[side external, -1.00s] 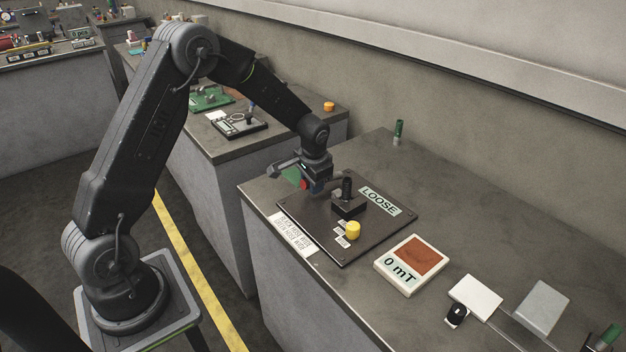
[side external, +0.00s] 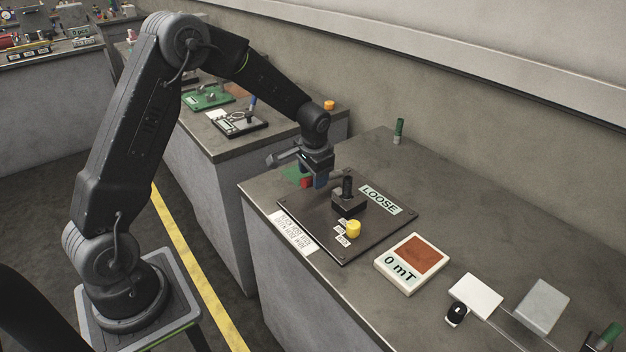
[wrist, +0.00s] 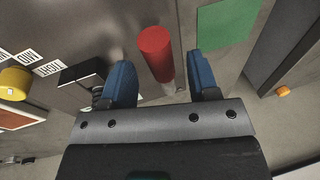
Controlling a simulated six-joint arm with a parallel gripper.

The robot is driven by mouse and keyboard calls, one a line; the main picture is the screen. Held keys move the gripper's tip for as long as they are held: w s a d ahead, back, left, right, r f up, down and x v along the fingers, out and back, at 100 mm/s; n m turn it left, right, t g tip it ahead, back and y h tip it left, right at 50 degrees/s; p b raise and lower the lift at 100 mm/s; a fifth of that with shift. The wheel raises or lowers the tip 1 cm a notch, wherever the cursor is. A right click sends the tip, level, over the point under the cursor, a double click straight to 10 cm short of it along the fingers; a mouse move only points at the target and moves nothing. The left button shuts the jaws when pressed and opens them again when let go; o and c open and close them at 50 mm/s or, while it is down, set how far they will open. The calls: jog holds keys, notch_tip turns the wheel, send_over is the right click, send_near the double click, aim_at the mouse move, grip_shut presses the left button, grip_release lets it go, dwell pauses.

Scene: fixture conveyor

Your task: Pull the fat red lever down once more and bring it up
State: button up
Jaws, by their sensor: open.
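The fat red lever (wrist: 156,54) shows in the wrist view as a thick red cylinder on a pale shaft. It appears between the blue fingertips of my gripper (wrist: 163,85), which are apart with space on either side of it. In the side view a small part of the red lever (side external: 306,183) shows below my gripper (side external: 312,180). The gripper hides most of it there, and I cannot tell whether a finger touches it. The lever is at the far left part of the dark fixture plate (side external: 318,243).
A black lever on a block (side external: 348,200) stands close to the right of my gripper. A yellow knob (side external: 353,229), a LOOSE label (side external: 381,200) and a display reading 0 mT (side external: 397,268) are nearby. A green sheet (wrist: 226,24) lies beyond the red lever.

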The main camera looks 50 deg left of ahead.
jog(key=v, duration=1.1)
jog(key=shift+r, duration=0.1)
jog(key=shift+w+n, duration=0.15)
jog(key=shift+n, duration=0.15)
jog(key=c, duration=0.3)
jog(key=shift+w+r+n, duration=0.15)
jog(key=shift+w+n, duration=0.1)
jog(key=shift+n, duration=0.45)
jog(key=shift+c, duration=0.7)
jog(key=w+n, duration=0.1)
jog(key=n, duration=0.2)
jog(key=w+r+n+g, duration=0.1)
jog(key=n, duration=0.2)
jog(key=w+r+n+g, duration=0.1)
jog(key=n, duration=0.2)
jog(key=shift+d+n, duration=0.15)
jog(key=shift+n, duration=0.25)
grip_shut()
jog(key=f+n, duration=0.2)
jog(key=f, duration=0.2)
jog(key=s+a+f+n+g, duration=0.1)
jog(key=f+n, duration=0.1)
jog(key=f, duration=0.2)
jog(key=a+f+n, duration=0.1)
jog(key=f+n, duration=0.1)
jog(key=f, duration=0.2)
jog(key=shift+s+a+f+n, duration=0.15)
jog(key=shift+s+f+n, duration=0.05)
jog(key=shift+n, duration=0.1)
